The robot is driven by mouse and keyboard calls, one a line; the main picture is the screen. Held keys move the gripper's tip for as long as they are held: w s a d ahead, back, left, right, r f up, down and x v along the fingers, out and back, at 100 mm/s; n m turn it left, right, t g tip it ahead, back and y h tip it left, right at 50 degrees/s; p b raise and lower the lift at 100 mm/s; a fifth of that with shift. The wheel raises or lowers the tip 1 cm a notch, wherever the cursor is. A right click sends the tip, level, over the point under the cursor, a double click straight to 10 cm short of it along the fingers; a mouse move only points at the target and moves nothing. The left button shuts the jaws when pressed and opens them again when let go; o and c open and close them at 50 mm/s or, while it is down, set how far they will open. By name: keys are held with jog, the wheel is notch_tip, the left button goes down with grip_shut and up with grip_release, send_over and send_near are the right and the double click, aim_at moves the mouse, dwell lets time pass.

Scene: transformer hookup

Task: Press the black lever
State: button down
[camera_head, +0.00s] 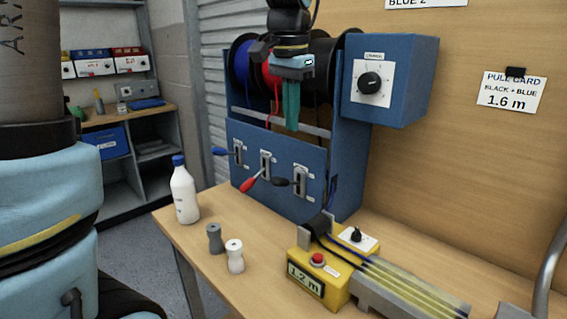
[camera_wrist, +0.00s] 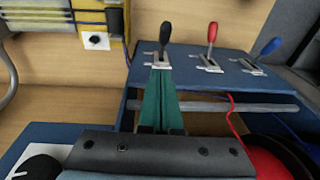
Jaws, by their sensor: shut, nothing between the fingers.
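The black lever (camera_head: 284,183) sticks out of the right-hand slot on the front of the blue spool stand (camera_head: 252,139). In the wrist view the black lever (camera_wrist: 165,33) stands just beyond my fingertips, near the picture's top centre. My gripper (camera_head: 291,126) points down with its long teal fingers shut and empty, above the black lever. In the wrist view my gripper (camera_wrist: 160,74) lines up with the black lever's slot plate, and a gap appears between the fingertips and the handle. The exact distance is hard to tell.
The red lever (camera_head: 253,182) and blue lever (camera_head: 221,151) sit left of the black one. Blue and red spools (camera_head: 243,62) lie behind my fingers. A blue dial box (camera_head: 391,79) is close right. A yellow measuring unit (camera_head: 318,277) reads 1.2 m. A white bottle (camera_head: 184,192) stands left.

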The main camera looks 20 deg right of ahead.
send_over(285, 179)
jog(key=d, duration=0.2)
notch_tip(285, 179, down, 7)
jog(key=shift+a+f+p, duration=0.7)
jog(key=shift+a+f, duration=0.15)
jog(key=shift+f, duration=0.25)
jog(key=shift+a+f, duration=0.3)
jog(key=shift+f, duration=0.4)
jog(key=shift+d+f, duration=0.1)
